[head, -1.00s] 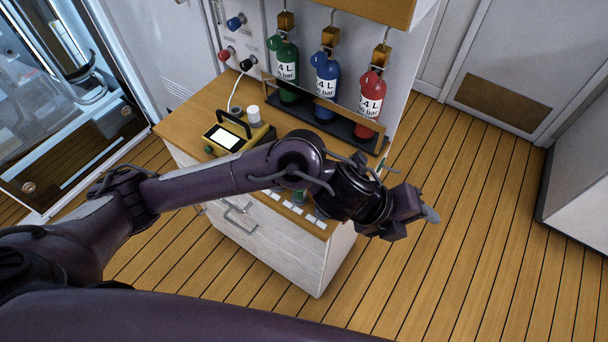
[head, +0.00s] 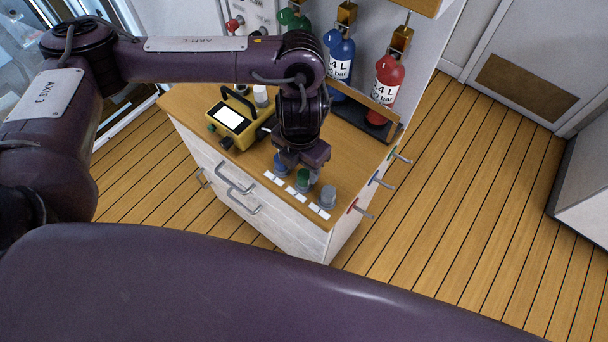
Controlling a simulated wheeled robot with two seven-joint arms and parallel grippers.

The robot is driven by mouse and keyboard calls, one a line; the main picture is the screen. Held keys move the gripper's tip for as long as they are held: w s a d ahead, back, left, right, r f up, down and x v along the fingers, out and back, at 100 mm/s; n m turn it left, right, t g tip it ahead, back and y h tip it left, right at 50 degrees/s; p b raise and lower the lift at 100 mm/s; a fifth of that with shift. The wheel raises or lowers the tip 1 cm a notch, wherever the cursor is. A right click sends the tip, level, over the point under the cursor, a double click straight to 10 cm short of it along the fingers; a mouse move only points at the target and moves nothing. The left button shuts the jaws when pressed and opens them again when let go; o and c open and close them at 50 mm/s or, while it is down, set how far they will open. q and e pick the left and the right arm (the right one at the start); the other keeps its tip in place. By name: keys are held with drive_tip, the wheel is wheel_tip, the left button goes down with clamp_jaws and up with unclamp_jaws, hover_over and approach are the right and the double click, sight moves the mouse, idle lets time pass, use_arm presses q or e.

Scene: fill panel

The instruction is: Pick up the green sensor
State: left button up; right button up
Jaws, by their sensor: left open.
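The green sensor (head: 303,180) stands near the front edge of the wooden cabinet top, between a blue sensor (head: 280,165) and a grey one (head: 328,196). My left gripper (head: 300,171) points down just above the green sensor. It is open, with nothing seen held in it. The gripper body hides part of the area behind the sensors, and I cannot tell whether the fingers touch the green sensor. My right gripper is out of view.
White labels (head: 297,190) lie along the front edge by the sensors. A yellow device (head: 234,117) with a screen stands left of my gripper. Blue (head: 341,65) and red (head: 388,80) bottles hang behind. Hooks stick out from the cabinet's right side (head: 362,212).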

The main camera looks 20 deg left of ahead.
sight(304, 174)
use_arm(q)
drive_tip(key=f, duration=0.4)
drive_tip(key=shift+d, duration=0.3)
drive_tip(key=c, duration=1)
drive_tip(key=shift+r, duration=0.15)
drive_tip(key=shift+c, duration=0.2)
